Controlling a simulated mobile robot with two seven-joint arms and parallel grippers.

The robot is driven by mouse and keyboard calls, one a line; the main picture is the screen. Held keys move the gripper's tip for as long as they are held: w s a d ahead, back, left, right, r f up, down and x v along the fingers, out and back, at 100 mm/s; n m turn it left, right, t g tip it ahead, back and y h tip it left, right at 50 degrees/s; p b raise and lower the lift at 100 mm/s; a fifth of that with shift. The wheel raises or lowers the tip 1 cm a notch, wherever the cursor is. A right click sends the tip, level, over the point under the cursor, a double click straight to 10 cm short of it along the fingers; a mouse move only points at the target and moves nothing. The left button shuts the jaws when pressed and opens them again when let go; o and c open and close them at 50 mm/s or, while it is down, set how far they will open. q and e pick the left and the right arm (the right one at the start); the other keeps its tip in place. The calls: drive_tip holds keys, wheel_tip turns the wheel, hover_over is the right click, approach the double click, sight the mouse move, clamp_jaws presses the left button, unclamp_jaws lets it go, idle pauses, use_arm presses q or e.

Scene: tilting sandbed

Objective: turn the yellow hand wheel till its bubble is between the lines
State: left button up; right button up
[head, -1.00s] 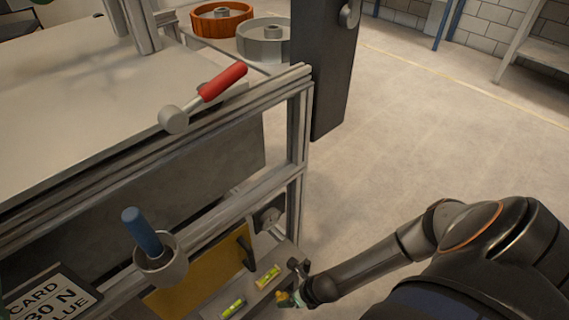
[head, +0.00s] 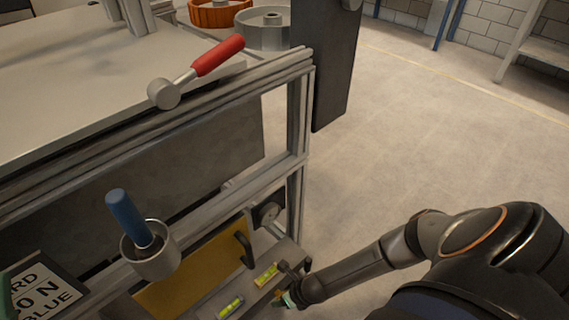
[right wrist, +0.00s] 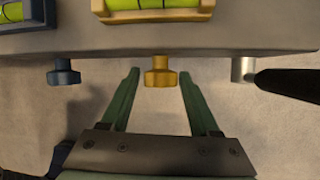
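The yellow hand wheel (right wrist: 160,72) sticks out below the front edge of a grey ledge in the right wrist view. My right gripper (right wrist: 159,86) is open, with one green finger on each side of the wheel and gaps between. The level in the yellow holder (right wrist: 155,17) sits on the ledge above the wheel, cut off by the picture's top. It also shows in the head view (head: 265,275). Its bubble is too unclear to place against the lines. In the head view my right gripper (head: 290,299) is small at the ledge. My left gripper is not in view.
A blue hand wheel (right wrist: 63,76) and blue-held level (right wrist: 25,17) are to the left. A metal post (right wrist: 243,69) with a black bar is to the right. A red-handled lever (head: 203,70) and blue handle in a cup (head: 128,218) are on the frame. The floor at right is clear.

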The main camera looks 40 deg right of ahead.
clamp_jaws()
drive_tip(key=shift+d, duration=0.15)
drive_tip(key=shift+w+d+y, duration=0.1)
drive_tip(key=shift+y, duration=0.5)
drive_tip(key=shift+d+f+m+y+b, duration=0.2)
drive_tip(key=shift+m+y+b, duration=0.1)
drive_tip(key=shift+y+b, duration=0.4)
drive_tip(key=y+b, duration=0.2)
drive_tip(key=m+y+b, duration=0.1)
drive_tip(key=y+b, duration=0.1)
drive_tip(key=shift+d+f, duration=0.2)
drive_tip(key=shift+f, duration=0.1)
drive_tip(key=shift+r+y, duration=0.1)
drive_tip(key=shift+y, duration=0.8)
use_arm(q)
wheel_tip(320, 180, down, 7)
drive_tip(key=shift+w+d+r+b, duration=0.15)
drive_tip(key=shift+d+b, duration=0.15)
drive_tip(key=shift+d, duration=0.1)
use_arm(e)
drive_tip(key=shift+m+y, duration=0.3)
drive_tip(key=shift+y, duration=0.5)
